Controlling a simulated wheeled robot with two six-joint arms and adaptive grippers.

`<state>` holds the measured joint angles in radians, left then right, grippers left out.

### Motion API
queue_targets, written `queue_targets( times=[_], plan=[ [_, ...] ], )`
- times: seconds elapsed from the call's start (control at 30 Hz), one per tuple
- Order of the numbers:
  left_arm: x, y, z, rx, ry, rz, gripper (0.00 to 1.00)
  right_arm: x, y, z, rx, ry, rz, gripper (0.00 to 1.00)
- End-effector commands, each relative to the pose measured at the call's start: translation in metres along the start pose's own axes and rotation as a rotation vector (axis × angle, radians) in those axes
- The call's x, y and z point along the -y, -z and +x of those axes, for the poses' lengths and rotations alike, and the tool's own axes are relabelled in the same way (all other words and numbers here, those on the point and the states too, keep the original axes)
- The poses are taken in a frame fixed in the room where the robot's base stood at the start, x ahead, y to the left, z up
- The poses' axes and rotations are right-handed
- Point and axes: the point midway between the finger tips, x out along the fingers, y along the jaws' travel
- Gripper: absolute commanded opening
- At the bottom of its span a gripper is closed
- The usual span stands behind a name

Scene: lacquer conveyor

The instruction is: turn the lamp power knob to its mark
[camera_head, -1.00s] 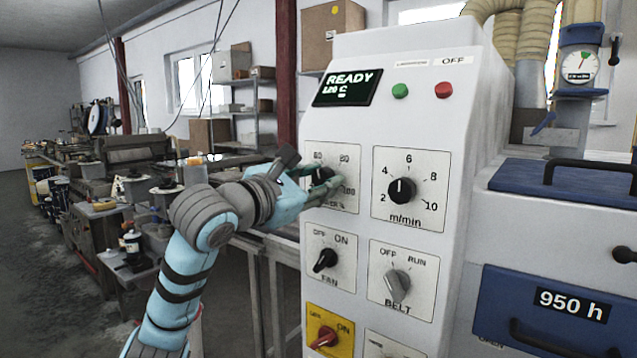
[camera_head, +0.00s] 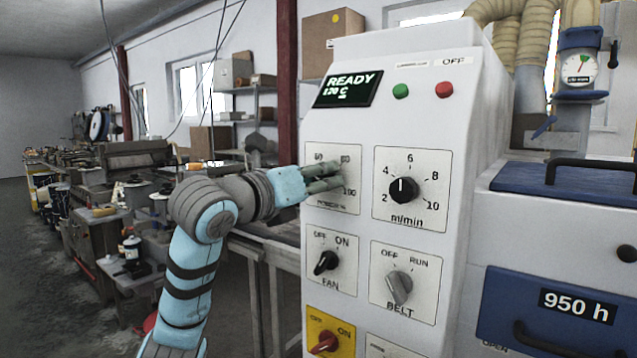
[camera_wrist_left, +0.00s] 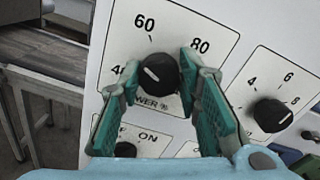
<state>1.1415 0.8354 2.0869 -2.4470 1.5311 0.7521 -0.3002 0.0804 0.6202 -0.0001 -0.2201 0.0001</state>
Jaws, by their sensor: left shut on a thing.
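The lamp power knob (camera_wrist_left: 159,74) is black with a white pointer line, on a white plate marked 40, 60, 80 and more. In the left wrist view its line points to the upper left, between 40 and 60. My left gripper (camera_head: 326,178) has teal fingers, one on each side of the knob, shut on it. In the head view the fingers hide the knob, and the plate (camera_head: 340,204) shows around them. I cannot make out a separate target mark. My right gripper is not in view.
The m/min knob (camera_head: 403,190) is close to the right. The FAN knob (camera_head: 326,262) is below, with the BELT knob (camera_head: 398,287) and a red knob (camera_head: 325,342) lower. The display (camera_head: 347,88) above reads READY. A conveyor (camera_wrist_left: 45,55) runs at the left.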

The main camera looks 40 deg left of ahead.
Motion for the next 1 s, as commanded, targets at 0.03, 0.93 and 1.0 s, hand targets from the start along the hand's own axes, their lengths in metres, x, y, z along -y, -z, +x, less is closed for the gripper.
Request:
queue_targets(
  times=[0.03, 0.93, 1.0],
  plan=[
    [0.0, 0.002, 0.0, -0.003, 0.0, -0.039, 0.03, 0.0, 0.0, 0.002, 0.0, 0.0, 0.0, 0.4],
    [-0.002, 0.002, 0.0, -0.028, -0.008, -0.823, 0.03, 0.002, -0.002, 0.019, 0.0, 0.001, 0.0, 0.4],
    [-0.002, 0.002, 0.0, -0.029, -0.009, -0.859, 0.03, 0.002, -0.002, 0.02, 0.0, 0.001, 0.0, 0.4]
  ],
)
